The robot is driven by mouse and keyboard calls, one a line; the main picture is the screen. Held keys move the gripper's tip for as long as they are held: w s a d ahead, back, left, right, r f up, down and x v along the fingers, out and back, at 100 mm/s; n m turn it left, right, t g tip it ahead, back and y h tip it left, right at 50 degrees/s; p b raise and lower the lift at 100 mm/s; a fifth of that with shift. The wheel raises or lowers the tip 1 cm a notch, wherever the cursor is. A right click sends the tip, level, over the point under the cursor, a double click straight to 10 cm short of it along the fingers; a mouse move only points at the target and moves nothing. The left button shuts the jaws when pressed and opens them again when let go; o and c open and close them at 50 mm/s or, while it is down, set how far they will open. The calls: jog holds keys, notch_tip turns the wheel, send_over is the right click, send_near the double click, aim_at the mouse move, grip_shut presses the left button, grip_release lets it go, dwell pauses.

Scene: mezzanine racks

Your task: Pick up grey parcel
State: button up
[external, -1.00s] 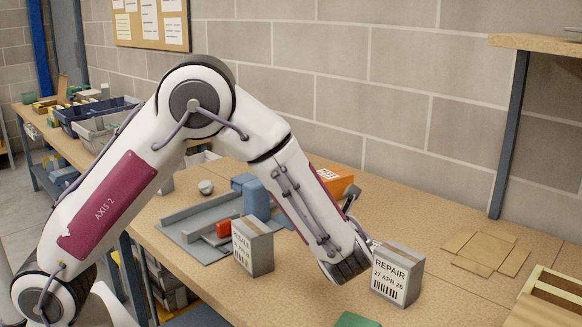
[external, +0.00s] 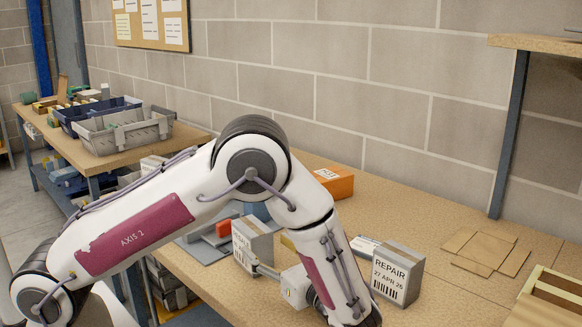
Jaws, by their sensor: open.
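Two grey parcels with white printed labels stand upright on the bench. The left grey parcel (external: 254,246) is beside my gripper, its label partly covered. The right grey parcel (external: 397,275) is right of my arm, with its label reading REPAIR 27 APR 26. My gripper (external: 266,269) is open, low over the bench, pointing left with a finger at the lower front of the left parcel. The other finger is not clearly seen, and I cannot tell whether either touches the parcel. My wrist is low, at the bottom edge of the view.
An orange box (external: 334,182) stands behind my arm. A red block (external: 223,228) is left of the left parcel. Flat cardboard pieces (external: 487,251) lie at right, near a wooden crate (external: 546,300). A grey bin (external: 122,132) is on the back-left bench.

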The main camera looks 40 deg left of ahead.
aim_at(252, 234)
jog(key=shift+a, duration=0.15)
jog(key=shift+w+a, duration=0.25)
jog(key=shift+a, duration=0.9)
jog(key=shift+a, duration=0.1)
jog(key=shift+w+a, duration=0.25)
jog(key=shift+a, duration=1)
jog(key=shift+w+a, duration=0.2)
jog(key=shift+a, duration=1)
jog(key=c, duration=1.4)
